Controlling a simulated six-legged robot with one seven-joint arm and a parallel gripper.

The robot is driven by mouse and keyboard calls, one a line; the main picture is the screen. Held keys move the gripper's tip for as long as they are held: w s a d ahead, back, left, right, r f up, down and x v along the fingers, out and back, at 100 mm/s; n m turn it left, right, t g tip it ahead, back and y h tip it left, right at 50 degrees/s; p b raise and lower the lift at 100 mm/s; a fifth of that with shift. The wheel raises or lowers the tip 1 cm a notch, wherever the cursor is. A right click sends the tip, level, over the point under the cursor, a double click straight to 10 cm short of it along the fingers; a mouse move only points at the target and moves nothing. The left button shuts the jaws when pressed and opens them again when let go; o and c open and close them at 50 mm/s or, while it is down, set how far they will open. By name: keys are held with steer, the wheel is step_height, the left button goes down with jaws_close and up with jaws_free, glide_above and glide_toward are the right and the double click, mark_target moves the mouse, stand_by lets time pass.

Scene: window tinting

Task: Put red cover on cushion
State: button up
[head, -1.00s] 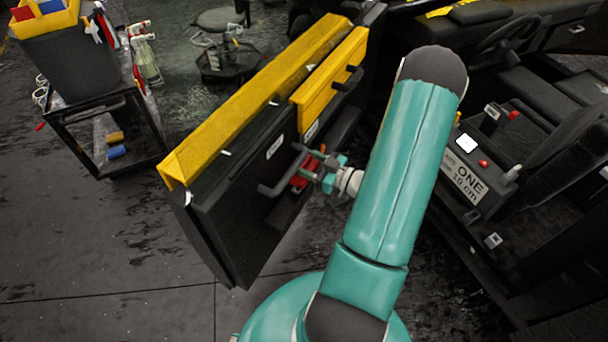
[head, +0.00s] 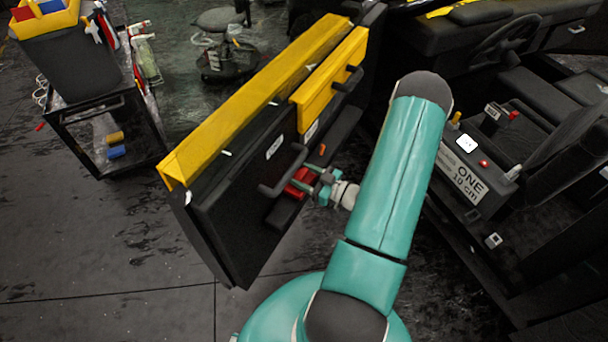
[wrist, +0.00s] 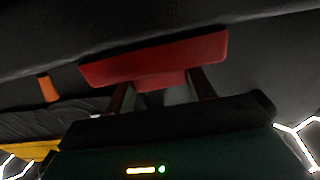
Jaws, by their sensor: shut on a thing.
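The red cover (head: 300,182) is a flat red piece held at the inner face of the black door panel, just beside the black pull handle (head: 268,189). My gripper (head: 314,187) is shut on it. In the wrist view the red cover (wrist: 155,60) spans the fingers (wrist: 160,92) as a wide, slightly tilted bar against a dark surface. A dark padded ledge (head: 338,133), perhaps the cushion, runs along the door beside the cover. I cannot tell whether the cover touches it.
A small orange tab (head: 322,149) sits on the ledge, and it also shows in the wrist view (wrist: 48,88). Yellow covers (head: 260,95) line the door's top. An open vehicle cabin (head: 520,150) is on the right, and a black cart (head: 105,125) on the left. Floor at the lower left is clear.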

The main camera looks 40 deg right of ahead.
steer(key=o, duration=1)
steer(key=shift+s, duration=0.1)
steer(key=shift+o, duration=0.4)
steer(key=v, duration=1.3)
steer(key=shift+s+r, duration=0.2)
steer(key=shift+s, duration=0.05)
step_height(320, 180, up, 5)
steer(key=w+g+h, duration=0.1)
steer(key=g+h, duration=0.1)
steer(key=g, duration=0.2)
steer(key=x, duration=1.3)
steer(key=shift+a, duration=0.35)
